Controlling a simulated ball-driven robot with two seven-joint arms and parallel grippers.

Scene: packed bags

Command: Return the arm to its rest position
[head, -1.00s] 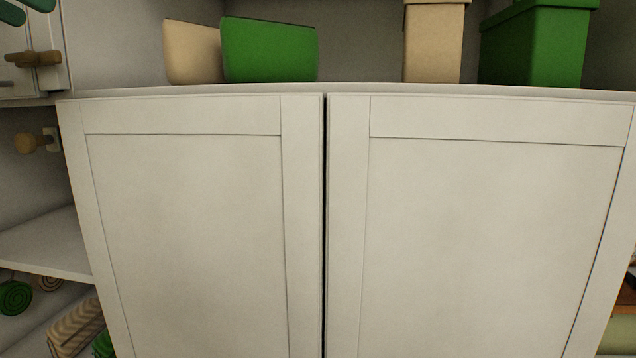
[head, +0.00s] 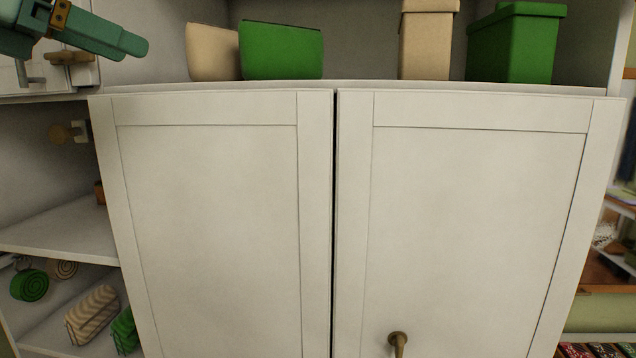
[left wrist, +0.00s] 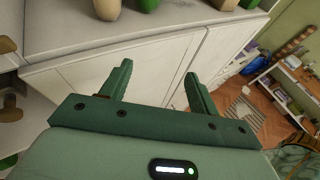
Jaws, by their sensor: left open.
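My left gripper (head: 135,46) comes in at the top left of the head view, in front of the upper left part of the cabinet. Only part of it shows there. In the left wrist view the left gripper (left wrist: 158,82) has its two green fingers well apart with nothing between them. It hangs in front of the white cabinet doors, apart from the shelf things. My right gripper is in neither view.
White double doors (head: 216,220) fill the middle; a brass handle (head: 398,340) shows low on the right door. Beige and green containers (head: 281,51) stand on the shelf above. Rolled and striped items (head: 92,314) lie on lower left shelves. Open floor (left wrist: 282,97) shows at right.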

